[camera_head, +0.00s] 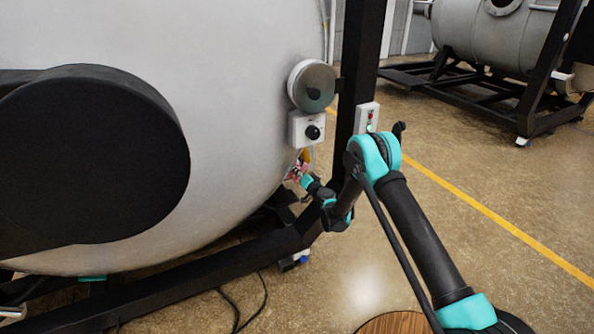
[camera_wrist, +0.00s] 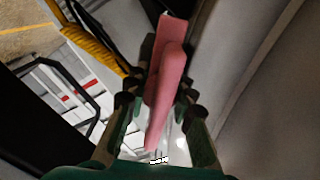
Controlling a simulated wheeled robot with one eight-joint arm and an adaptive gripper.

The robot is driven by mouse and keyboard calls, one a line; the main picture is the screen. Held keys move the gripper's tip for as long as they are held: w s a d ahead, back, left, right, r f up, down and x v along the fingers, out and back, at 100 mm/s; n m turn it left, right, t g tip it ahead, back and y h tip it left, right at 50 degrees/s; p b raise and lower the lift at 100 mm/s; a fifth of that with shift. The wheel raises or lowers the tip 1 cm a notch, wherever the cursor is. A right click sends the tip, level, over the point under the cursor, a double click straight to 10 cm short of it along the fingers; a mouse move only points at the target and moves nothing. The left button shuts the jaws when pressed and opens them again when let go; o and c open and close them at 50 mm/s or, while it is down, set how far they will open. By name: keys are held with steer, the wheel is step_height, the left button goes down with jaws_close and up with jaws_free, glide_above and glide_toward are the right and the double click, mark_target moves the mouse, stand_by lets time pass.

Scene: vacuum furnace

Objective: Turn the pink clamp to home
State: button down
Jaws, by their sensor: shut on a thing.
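The pink clamp (camera_wrist: 168,84) runs through the middle of the wrist view as a long pink bar, slightly tilted. My gripper (camera_wrist: 156,110) has a finger on each side of it and is shut on it. In the head view, my gripper (camera_head: 303,178) is at the furnace's right side, below the white box with the black knob. A small pink patch of the clamp (camera_head: 297,171) shows there. The clamp's base and pivot are mostly hidden, so I cannot tell its exact turn angle.
The grey furnace body (camera_head: 240,120) fills the left of the head view. A black frame post (camera_head: 361,60) and the knob box (camera_head: 306,129) are close to my arm. A yellow handle (camera_wrist: 95,48) lies left of the clamp. Open floor (camera_head: 480,240) is at right.

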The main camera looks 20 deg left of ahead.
steer(key=shift+m, duration=0.4)
steer(key=m, duration=1.7)
steer(key=shift+d+f, duration=0.1)
stand_by(0.4)
steer(key=c, duration=1.6)
jaws_free()
steer(key=shift+o, duration=0.2)
